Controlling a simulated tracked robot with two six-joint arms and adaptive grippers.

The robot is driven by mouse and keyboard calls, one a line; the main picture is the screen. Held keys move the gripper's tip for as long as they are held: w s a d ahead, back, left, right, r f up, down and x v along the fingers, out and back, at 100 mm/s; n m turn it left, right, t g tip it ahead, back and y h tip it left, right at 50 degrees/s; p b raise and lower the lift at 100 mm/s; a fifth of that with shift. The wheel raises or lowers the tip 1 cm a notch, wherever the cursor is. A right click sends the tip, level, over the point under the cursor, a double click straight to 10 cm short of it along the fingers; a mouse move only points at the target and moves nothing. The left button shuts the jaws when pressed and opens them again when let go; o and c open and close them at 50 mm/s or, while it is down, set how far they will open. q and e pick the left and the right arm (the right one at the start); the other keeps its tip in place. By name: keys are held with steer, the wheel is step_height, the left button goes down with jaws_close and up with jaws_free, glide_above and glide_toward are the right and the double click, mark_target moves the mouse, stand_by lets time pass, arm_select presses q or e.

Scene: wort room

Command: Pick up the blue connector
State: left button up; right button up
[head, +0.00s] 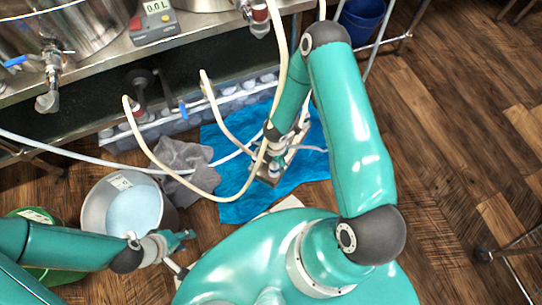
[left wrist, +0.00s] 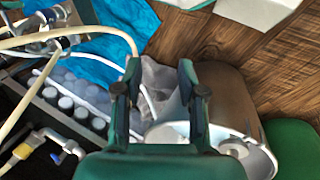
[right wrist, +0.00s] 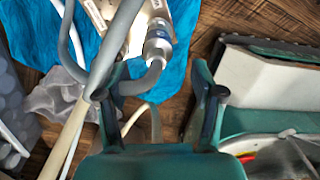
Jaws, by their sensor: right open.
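The blue connector is a metal fitting with a blue band (right wrist: 158,42) on a grey hose, at the top of the right wrist view. It lies over a blue tarp (head: 233,190). My right gripper (right wrist: 155,72) is open. The grey hose end passes between or just beyond its fingers; I cannot tell whether they touch. In the head view my right wrist partly hides the fittings near the tarp's middle. My left gripper (left wrist: 160,65) is open and empty; in the head view it (head: 188,237) is beside the metal bucket.
A metal bucket (head: 168,212) stands at lower left, with a grey cloth (head: 185,160) behind it. Cream hoses (head: 170,180) loop down from the steel bench (head: 100,75). A crate of bottles (head: 190,117) sits under the bench.

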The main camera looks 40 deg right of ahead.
steer(key=shift+w+d+f+b, duration=0.15)
steer(key=shift+f+b, duration=0.35)
steer(key=shift+f, duration=0.9)
steer(key=shift+w+a+f+b, duration=0.15)
steer(key=shift+f+b, duration=0.35)
steer(key=shift+f, duration=0.85)
steer(key=shift+d, duration=0.1)
jaws_close()
steer(key=shift+r, duration=0.15)
step_height(320, 180, up, 20)
steer(key=p, duration=0.8)
steer(key=shift+r+p, duration=1.9)
steer(key=shift+r, duration=0.3)
